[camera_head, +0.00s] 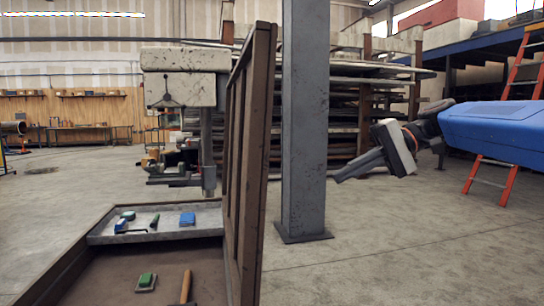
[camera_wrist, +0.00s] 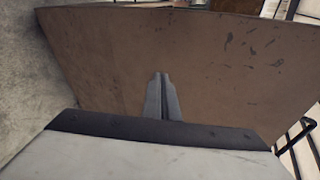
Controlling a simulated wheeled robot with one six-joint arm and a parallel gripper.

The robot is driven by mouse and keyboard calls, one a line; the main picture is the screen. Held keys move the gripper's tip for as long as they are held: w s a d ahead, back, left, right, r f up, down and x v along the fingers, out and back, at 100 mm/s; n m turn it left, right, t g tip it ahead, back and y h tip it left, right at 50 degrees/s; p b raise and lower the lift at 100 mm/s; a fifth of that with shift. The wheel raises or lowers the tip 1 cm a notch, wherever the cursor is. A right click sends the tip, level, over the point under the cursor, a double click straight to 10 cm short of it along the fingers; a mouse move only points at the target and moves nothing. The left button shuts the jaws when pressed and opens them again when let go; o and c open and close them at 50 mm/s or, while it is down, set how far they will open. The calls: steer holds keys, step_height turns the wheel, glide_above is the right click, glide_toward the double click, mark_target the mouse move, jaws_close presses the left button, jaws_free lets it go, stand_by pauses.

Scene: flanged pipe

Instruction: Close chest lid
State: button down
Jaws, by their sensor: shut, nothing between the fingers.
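The chest (camera_head: 60,275) stands open at the lower left of the head view. Its brown lid (camera_head: 250,150) stands upright on the chest's right side, its ribbed inner face turned left. My gripper (camera_head: 338,178) is to the right of the lid, beyond the grey post in the picture, pointing left with its fingers together and empty. In the wrist view the fingers of my gripper (camera_wrist: 160,78) point at a broad, scuffed brown panel (camera_wrist: 230,60), which looks like the lid's outer face. I cannot tell whether the fingertips touch it.
A grey tray (camera_head: 150,236) in the chest holds blue and green items. A green-topped item (camera_head: 146,281) and a wooden handle (camera_head: 186,287) lie on the chest floor. A grey steel post (camera_head: 305,120) stands right of the lid. Open concrete floor lies to the right.

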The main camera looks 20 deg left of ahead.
steer(key=w+a+r+n+g+y, duration=0.1)
steer(key=w+a+r+n+g, duration=0.2)
steer(key=w+a+r+g, duration=0.15)
steer(key=a+r+x, duration=0.1)
steer(key=r+x, duration=0.2)
steer(key=x, duration=1.1)
steer(key=shift+a+f+t, duration=0.25)
steer(key=shift+f+t, duration=0.05)
steer(key=shift+t, duration=0.05)
